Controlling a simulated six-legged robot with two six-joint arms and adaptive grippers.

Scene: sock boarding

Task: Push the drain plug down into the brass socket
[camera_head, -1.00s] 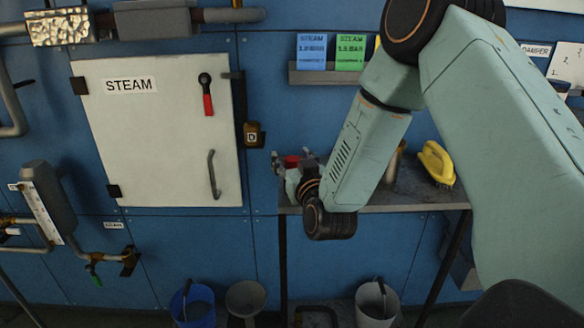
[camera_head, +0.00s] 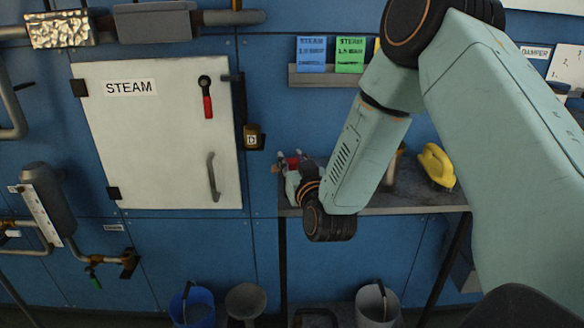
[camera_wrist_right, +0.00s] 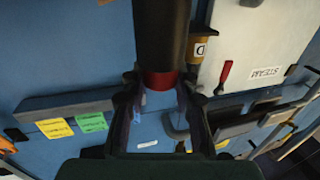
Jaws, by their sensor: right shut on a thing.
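My right gripper (camera_head: 290,157) is at the left end of the bench, its fingertips close together on a red-ended thing (camera_head: 294,163). In the right wrist view, the gripper (camera_wrist_right: 160,82) has a finger on either side of a dark cylinder (camera_wrist_right: 160,35) with a red end. I take this for the drain plug; its far end is cut off by the frame. The brass socket, marked D (camera_head: 252,136), is on the wall right of the steam door; it also shows in the right wrist view (camera_wrist_right: 202,46). The gripper is below and right of it, apart. My left gripper is not in view.
A shelf (camera_head: 325,79) with coloured cards is above. The white steam door (camera_head: 160,140) is at left. A blue bucket (camera_head: 195,305) stands below.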

